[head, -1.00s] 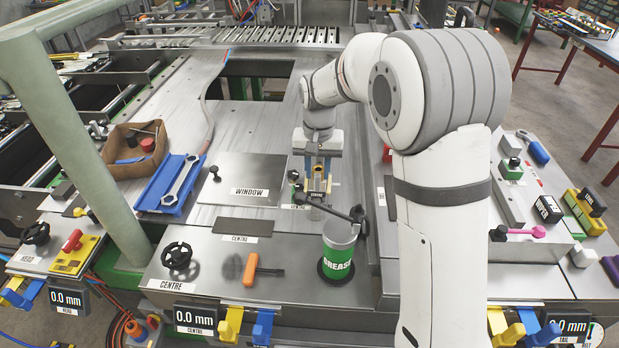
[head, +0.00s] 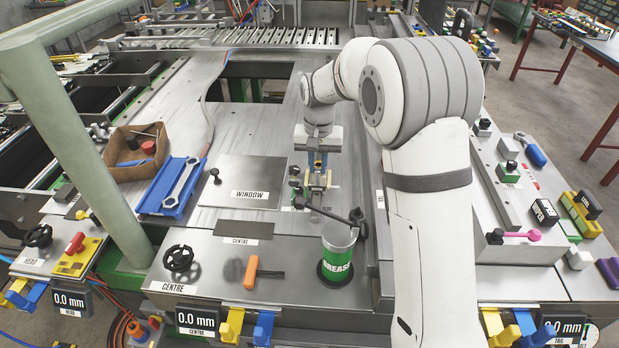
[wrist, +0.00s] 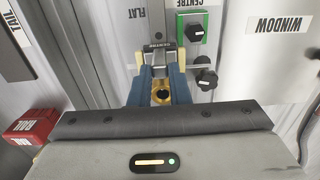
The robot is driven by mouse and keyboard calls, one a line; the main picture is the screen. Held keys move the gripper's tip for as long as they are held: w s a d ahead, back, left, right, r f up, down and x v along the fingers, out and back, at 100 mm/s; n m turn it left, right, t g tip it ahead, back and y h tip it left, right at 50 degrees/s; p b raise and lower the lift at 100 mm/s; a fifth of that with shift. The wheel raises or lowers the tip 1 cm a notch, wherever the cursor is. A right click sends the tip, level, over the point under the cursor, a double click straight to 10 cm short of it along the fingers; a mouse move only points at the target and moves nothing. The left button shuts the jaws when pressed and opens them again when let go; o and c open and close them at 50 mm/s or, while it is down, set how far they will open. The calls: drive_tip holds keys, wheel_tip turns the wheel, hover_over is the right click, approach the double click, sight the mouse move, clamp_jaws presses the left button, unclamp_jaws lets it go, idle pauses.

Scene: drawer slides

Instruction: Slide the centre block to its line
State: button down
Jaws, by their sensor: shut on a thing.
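My gripper (head: 317,182) is over the middle of the grey bench, behind the grease cup. In the wrist view my gripper (wrist: 160,92) points at the bench, its blue-backed fingers closed around a small brass-coloured piece with a round hole. This appears to be the centre block (wrist: 161,95); a dark plate just beyond the fingers bears small lettering that seems to read CENTRE. The fingers hide most of the block. I cannot make out its line. The centre display (head: 195,320) reads 0.0 mm.
The green grease cup (head: 338,250) stands in front of my gripper, a dark bar beside its rim. A green box with a black knob (wrist: 194,35) and a dark knob (wrist: 206,79) are close by. An orange-handled tool (head: 252,271) lies at front left. The window plate (head: 250,175) lies left.

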drive_tip(key=c, duration=1.5)
unclamp_jaws()
drive_tip(key=shift+w, duration=0.15)
drive_tip(key=shift+r, duration=0.1)
wheel_tip(320, 180, up, 6)
drive_tip(key=p, duration=0.4)
wheel_tip(320, 180, up, 8)
drive_tip(key=shift+f+b, duration=0.15)
drive_tip(key=shift+b, duration=0.4)
drive_tip(key=s+d+r+t, duration=0.1)
drive_tip(key=s+d+r, duration=0.3)
drive_tip(key=s+d, duration=0.25)
drive_tip(key=s+d+f, duration=0.1)
drive_tip(key=s+d, duration=0.2)
drive_tip(key=s, duration=0.4)
drive_tip(key=s+d+f+t, duration=0.1)
drive_tip(key=s+d+f, duration=0.1)
drive_tip(key=s, duration=0.6)
drive_tip(key=s+d+f+t, duration=0.1)
drive_tip(key=s+d, duration=0.3)
drive_tip(key=s, duration=0.4)
drive_tip(key=shift+s+d+f, duration=0.25)
drive_tip(key=shift+f, duration=0.25)
